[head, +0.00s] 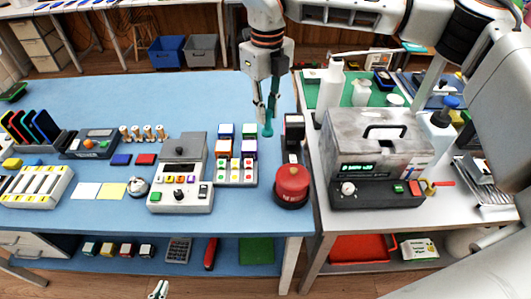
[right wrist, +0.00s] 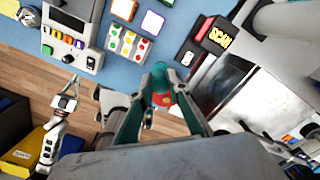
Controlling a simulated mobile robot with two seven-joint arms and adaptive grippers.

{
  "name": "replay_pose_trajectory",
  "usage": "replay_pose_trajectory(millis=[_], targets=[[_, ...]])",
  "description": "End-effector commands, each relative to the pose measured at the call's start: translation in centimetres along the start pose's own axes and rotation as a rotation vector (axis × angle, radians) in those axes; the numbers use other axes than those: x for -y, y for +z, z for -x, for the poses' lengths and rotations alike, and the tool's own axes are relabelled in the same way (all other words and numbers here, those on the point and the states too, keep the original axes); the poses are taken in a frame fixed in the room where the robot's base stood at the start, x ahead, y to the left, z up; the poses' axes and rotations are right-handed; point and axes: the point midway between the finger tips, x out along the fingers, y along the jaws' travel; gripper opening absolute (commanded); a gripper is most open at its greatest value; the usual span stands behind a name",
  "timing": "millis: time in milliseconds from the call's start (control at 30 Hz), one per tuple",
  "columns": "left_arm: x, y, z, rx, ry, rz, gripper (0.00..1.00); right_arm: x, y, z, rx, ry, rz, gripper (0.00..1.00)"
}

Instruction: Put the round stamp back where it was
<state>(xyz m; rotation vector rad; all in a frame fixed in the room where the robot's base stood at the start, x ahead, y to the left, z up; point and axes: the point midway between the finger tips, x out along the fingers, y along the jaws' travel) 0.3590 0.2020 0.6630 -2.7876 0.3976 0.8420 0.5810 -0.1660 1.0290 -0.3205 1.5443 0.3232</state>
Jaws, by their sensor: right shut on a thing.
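My right gripper (head: 266,126) hangs above the blue table, between the button trays and the black upright device. It is shut on a small teal thing, which I take for the round stamp; it also shows in the right wrist view (right wrist: 159,73). Fingers with the same teal colour hide most of it. A red and yellow patch shows between the fingers in that view; I cannot tell if it belongs to the held thing. My left gripper (head: 158,290) is low at the bottom edge of the head view, apart from the table; its jaw opening is unclear.
A red domed thing (head: 292,186) stands near the front right table corner. Trays of coloured buttons (head: 236,172) and a grey machine (head: 180,190) stand to its left. A black upright device (head: 293,132) is behind it. A large grey box machine (head: 376,150) occupies the right-hand table.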

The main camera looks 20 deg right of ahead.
Motion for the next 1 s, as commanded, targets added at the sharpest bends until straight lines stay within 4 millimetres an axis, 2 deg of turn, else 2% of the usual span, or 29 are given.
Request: replay_pose_trajectory(millis=[33, 200, 400, 667, 900, 1000], targets=[[0.0, 0.0, 0.1, 0.002, 0.001, 0.0, 0.0, -0.1, -0.1, -1.4, -0.004, 0.002, 0.001, 0.0], [0.0, -0.2, 0.2, 0.0, 0.001, 0.0, 0.0, -0.1, -0.1, -5.5, -0.004, 0.003, 0.001, 0.0], [0.1, -0.8, 0.3, -0.008, -0.001, 0.0, 0.0, 0.0, -0.1, -9.4, -0.001, 0.001, 0.0, 0.0], [0.2, -1.3, 0.2, -0.015, -0.002, -0.001, 0.0, 0.0, 0.0, -11.2, 0.0, 0.001, 0.001, 0.0], [0.2, -1.4, 0.3, -0.015, -0.002, -0.001, 0.0, 0.0, -0.1, -14.4, -0.002, 0.002, 0.0, 0.0], [0.2, -1.4, 0.3, -0.015, -0.002, -0.001, 0.0, 0.0, 0.0, -15.1, 0.0, 0.001, 0.001, 0.0]])
